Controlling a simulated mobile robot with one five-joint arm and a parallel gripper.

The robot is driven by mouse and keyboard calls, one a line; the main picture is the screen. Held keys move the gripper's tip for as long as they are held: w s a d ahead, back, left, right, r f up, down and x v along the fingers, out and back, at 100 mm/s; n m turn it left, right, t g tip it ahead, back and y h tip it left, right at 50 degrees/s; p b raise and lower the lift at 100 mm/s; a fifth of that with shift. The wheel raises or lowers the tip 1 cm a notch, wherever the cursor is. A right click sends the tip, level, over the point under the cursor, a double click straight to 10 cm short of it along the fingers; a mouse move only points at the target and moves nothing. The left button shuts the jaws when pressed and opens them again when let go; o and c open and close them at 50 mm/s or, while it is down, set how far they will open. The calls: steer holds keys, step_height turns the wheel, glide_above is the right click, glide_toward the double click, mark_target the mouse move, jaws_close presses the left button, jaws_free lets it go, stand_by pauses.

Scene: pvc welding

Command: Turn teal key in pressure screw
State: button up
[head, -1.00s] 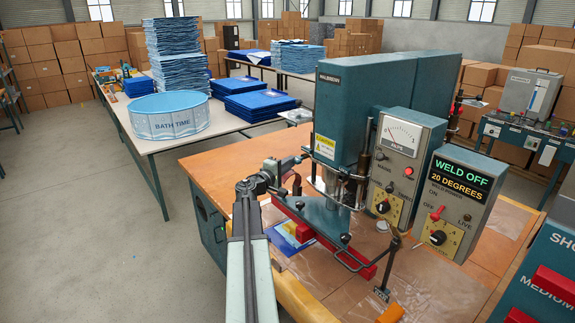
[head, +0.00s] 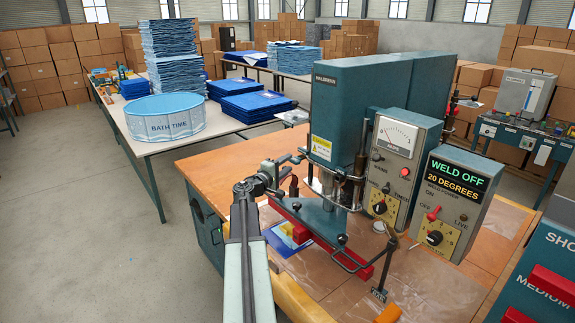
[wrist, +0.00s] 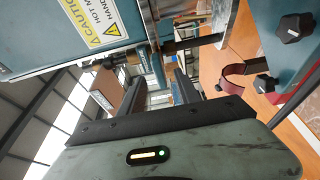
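The teal welding machine (head: 350,105) stands on the orange bench, its display reading "WELD OFF 20 DEGREES". My gripper (head: 292,160) reaches to the machine's left side, near its front column. In the wrist view my gripper (wrist: 160,85) is open, with its two dark fingers apart. A brass-coloured screw fitting (wrist: 137,57) shows just beyond the fingertips, under the machine's body. A small teal piece (wrist: 146,64) beside it may be the key, but I cannot tell for sure. Nothing is clearly held. In the head view the key cannot be made out.
A red bar (head: 375,272) and a bent black handle (head: 350,258) lie low at the machine's front. A control box (head: 450,205) stands to its right. A white table (head: 165,145) with a round blue tub (head: 165,118) is at left. Open floor lies at left.

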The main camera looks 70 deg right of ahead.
steer(key=v, duration=0.7)
stand_by(0.6)
